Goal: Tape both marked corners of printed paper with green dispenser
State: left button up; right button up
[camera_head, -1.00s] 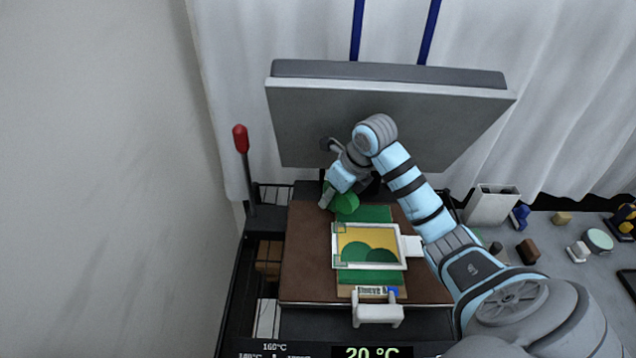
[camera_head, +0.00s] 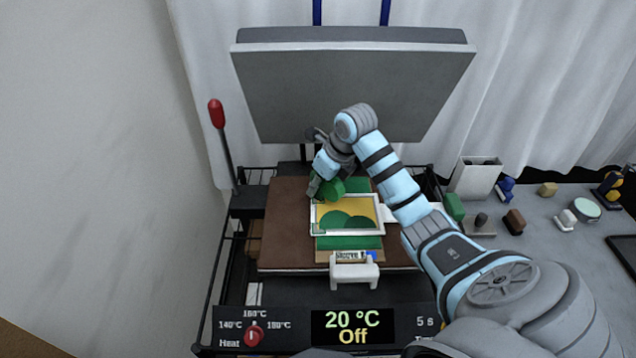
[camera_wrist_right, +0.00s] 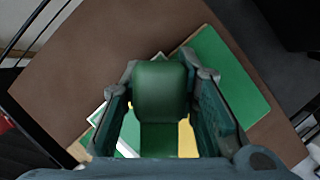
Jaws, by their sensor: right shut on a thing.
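The printed paper (camera_head: 347,234), white-bordered with a yellow and green picture, lies on a green piece (camera_head: 350,243) on the brown press bed. My right gripper (camera_head: 322,188) is shut on the green dispenser (camera_head: 332,187), at the paper's far left corner. The dispenser also shows between the fingers in the right wrist view (camera_wrist_right: 160,92), in front of part of the paper (camera_wrist_right: 122,150). The dispenser and gripper hide the far left corner; whether they touch the paper is unclear. My left gripper is out of view.
The brown bed (camera_head: 285,235) sits under a raised grey press plate (camera_head: 350,95). A white handle (camera_head: 353,270) is at the front, above a control panel (camera_head: 350,328). A red-knobbed lever (camera_head: 217,115) stands left. Several small items and a white bin (camera_head: 475,178) occupy the right table.

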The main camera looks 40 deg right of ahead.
jog(key=shift+w+a+f, duration=0.1)
jog(key=shift+w+f, duration=0.3)
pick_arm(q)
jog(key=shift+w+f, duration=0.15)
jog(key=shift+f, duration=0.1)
pick_arm(e)
jog(key=shift+s, duration=0.15)
pick_arm(q)
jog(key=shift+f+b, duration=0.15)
jog(key=shift+b, duration=0.2)
pick_arm(e)
jog(key=shift+f, duration=0.25)
dwell(0.4)
notch_tip(320, 180, up, 7)
jog(key=p, duration=0.6)
jog(key=shift+r, duration=0.15)
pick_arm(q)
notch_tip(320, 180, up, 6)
